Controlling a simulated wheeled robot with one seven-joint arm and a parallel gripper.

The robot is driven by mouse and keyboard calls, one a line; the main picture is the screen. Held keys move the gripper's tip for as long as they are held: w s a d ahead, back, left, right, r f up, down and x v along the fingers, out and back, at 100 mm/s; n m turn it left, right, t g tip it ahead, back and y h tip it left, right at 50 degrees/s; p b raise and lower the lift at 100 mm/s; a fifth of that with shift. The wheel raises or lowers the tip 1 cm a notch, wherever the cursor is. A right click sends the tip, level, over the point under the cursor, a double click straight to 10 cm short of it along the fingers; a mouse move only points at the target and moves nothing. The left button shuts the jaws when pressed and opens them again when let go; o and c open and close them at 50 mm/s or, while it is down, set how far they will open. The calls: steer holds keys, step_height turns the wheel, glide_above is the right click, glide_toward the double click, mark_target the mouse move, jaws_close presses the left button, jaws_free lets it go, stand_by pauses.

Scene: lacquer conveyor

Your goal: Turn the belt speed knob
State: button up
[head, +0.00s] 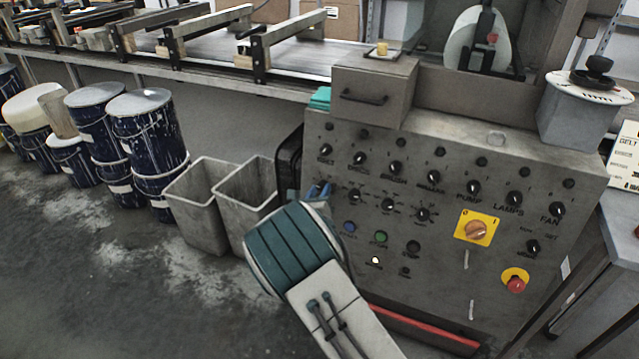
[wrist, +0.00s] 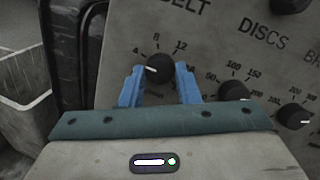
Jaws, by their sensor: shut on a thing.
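The belt speed knob (wrist: 159,69) is a small black dial under the BELT label on the grey control panel (head: 440,270). Marks 4, 8 and 12 stand around its top, and a white pointer line shows on its left side. My gripper (wrist: 160,78) has its blue fingers on the left and right of the knob, shut on it. In the head view my gripper (head: 318,192) is at the panel's left edge, and the arm's end hides the knob there.
To the right are the DISCS knob (wrist: 232,91) and another dial (wrist: 293,116). Several switches line the panel above. A red emergency button (head: 515,284) and a yellow-plated rotary switch (head: 476,230) are at right. Grey bins (head: 200,205) stand left of the panel.

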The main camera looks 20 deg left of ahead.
steer(key=n+p, duration=0.4)
steer(key=n, duration=0.1)
steer(key=shift+r+g+y+p, duration=0.3)
steer(key=shift+r+g+y, duration=0.05)
steer(key=shift+g+y, duration=0.05)
steer(key=shift+f+n+g+p, duration=0.1)
steer(key=shift+n+g+p, duration=0.2)
steer(key=shift+n+p, duration=1.15)
steer(key=shift+n, duration=0.25)
steer(key=o, duration=1)
steer(key=shift+f, duration=0.1)
steer(key=p+v, duration=0.1)
steer(key=v, duration=1.2)
steer(key=shift+s+d, duration=0.15)
steer(key=shift+s, duration=0.25)
